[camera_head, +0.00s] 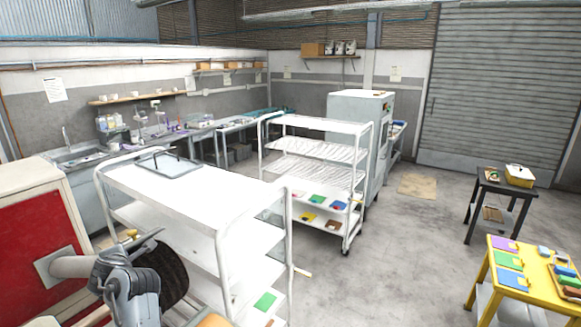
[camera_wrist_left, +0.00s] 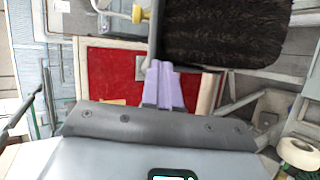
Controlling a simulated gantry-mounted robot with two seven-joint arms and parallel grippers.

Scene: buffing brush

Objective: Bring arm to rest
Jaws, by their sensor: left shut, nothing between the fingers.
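My left arm comes in at the bottom left of the head view, and its grey gripper body overlaps the buffing brush (camera_head: 175,272). In the left wrist view, my left gripper (camera_wrist_left: 162,70) has its two pale purple fingers together, with nothing between them. The dark bristled brush (camera_wrist_left: 225,35) fills the top right there, close beyond the fingertips; I cannot tell the exact gap. The red-fronted machine (camera_head: 30,240) with a white spindle stands at the left, and its red panel (camera_wrist_left: 110,80) also shows behind the fingers. My right gripper is not in view.
A white shelf cart (camera_head: 190,200) with a tray (camera_head: 168,165) on top stands close right of the brush. A second cart (camera_head: 318,124) is behind it. A yellow table (camera_head: 487,290) and a dark stand (camera_head: 500,190) are at right. Open floor (camera_head: 385,260) lies between.

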